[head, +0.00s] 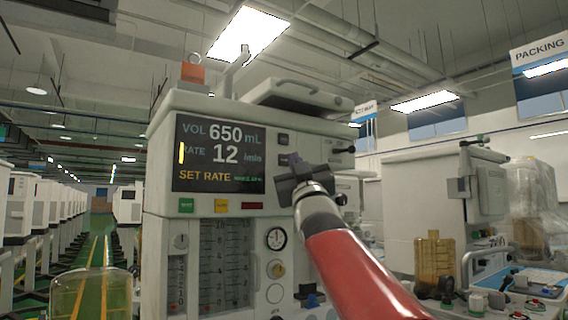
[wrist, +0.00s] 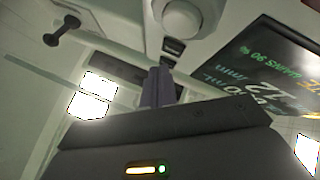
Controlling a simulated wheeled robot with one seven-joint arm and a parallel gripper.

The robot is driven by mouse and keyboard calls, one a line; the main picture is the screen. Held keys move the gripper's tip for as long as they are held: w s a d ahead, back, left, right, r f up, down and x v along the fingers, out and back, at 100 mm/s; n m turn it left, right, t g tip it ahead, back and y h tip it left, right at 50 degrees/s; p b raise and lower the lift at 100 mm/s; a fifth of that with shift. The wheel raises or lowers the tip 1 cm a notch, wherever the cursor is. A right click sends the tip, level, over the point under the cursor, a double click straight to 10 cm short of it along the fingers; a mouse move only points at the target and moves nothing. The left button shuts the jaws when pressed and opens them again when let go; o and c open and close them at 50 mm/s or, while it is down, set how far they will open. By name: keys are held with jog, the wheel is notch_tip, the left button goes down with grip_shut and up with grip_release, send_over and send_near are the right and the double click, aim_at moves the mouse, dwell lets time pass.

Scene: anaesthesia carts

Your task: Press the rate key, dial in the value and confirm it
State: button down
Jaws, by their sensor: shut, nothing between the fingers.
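The cart's display (head: 220,155) reads VOL 650 mL, RATE 12 /min, with SET RATE in yellow below and a yellow bar beside the RATE line. It also shows, turned over and cut off, in the wrist view (wrist: 270,75). Dark keys (head: 283,139) sit right of the display. My gripper (head: 292,161) is shut and empty in front of this key column. In the wrist view its fingers (wrist: 158,88) point at a small dark key (wrist: 173,48), close to it; contact cannot be told. A pale round knob (wrist: 182,18) lies just beyond that key; my gripper hides that area in the head view.
Green (head: 186,205), yellow (head: 221,206) and red (head: 253,206) labels or keys line the panel under the display. Flow tubes (head: 225,255) and a gauge (head: 275,239) are below. Another cart (head: 420,200) stands at the right. A green-floored aisle (head: 98,235) runs at left.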

jog(key=s+d+b, duration=0.2)
jog(key=s, duration=0.1)
jog(key=shift+s+d, duration=0.2)
jog(key=shift+s, duration=0.1)
dwell(0.7)
